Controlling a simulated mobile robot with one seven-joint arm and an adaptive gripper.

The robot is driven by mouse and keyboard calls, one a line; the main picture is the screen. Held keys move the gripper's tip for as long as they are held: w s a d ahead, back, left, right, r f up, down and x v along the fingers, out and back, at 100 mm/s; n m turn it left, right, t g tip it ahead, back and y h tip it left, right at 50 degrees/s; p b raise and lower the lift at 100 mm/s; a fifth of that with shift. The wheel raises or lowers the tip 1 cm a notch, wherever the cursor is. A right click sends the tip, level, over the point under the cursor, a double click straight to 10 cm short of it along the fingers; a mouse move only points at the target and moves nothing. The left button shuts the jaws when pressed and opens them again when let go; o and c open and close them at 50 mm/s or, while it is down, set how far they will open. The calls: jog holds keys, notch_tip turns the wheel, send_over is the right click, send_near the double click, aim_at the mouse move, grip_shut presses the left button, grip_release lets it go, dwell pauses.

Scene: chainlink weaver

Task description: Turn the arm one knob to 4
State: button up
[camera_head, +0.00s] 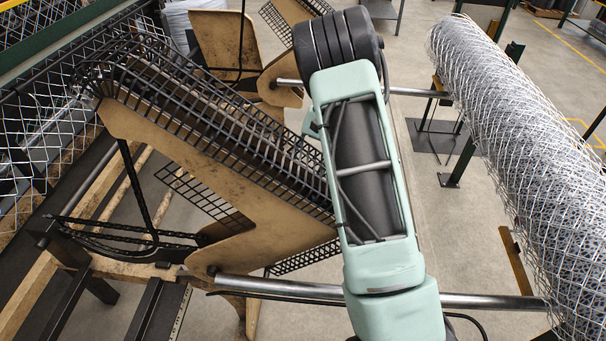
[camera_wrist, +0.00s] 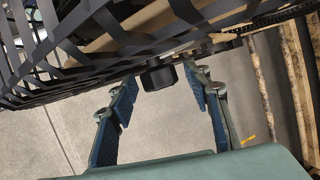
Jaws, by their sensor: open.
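In the wrist view, a short black round knob (camera_wrist: 158,78) sticks out below the black grid guard of the machine. It appears to be the arm one knob, but I see no label, number or pointer mark on it. My gripper (camera_wrist: 163,86) is open, with its blue-padded fingers on either side of the knob in the picture. The knob lies in line with the gap, near the fingertips. There is visible space on both sides, and I cannot tell whether it is between the pads or just beyond them. In the head view neither knob nor gripper can be made out.
The machine's tan frame with its black grid guard (camera_head: 230,140) slopes down across the left of the head view. A large wire mesh roll (camera_head: 525,170) stands at the right. A metal bar (camera_head: 480,301) crosses low in front. Concrete floor shows between them.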

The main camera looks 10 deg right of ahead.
jog(key=shift+c, duration=0.4)
jog(key=c, duration=1)
jog(key=shift+c, duration=0.2)
jog(key=shift+a+r+p, duration=0.1)
jog(key=shift+r+p, duration=0.05)
jog(key=shift+p, duration=0.15)
jog(key=shift+w+a+h+p, duration=0.1)
jog(key=shift+h+p, duration=0.35)
jog(key=shift+h, duration=0.15)
jog(key=shift+a+r+m+g+h+p, duration=0.1)
jog(key=shift+a+m+g+h+p, duration=0.15)
jog(key=shift+g+h+p, duration=0.6)
jog(key=h, duration=0.2)
jog(key=h+p, duration=0.1)
jog(key=shift+w+a+f+m+h, duration=0.1)
jog(key=shift+w+f+m+h, duration=0.1)
jog(key=shift+m+h, duration=0.15)
jog(key=shift+a+f+m+g+h, duration=0.1)
jog(key=shift+m+g+h, duration=0.2)
jog(key=shift+g+h, duration=0.6)
jog(key=shift+h, duration=0.4)
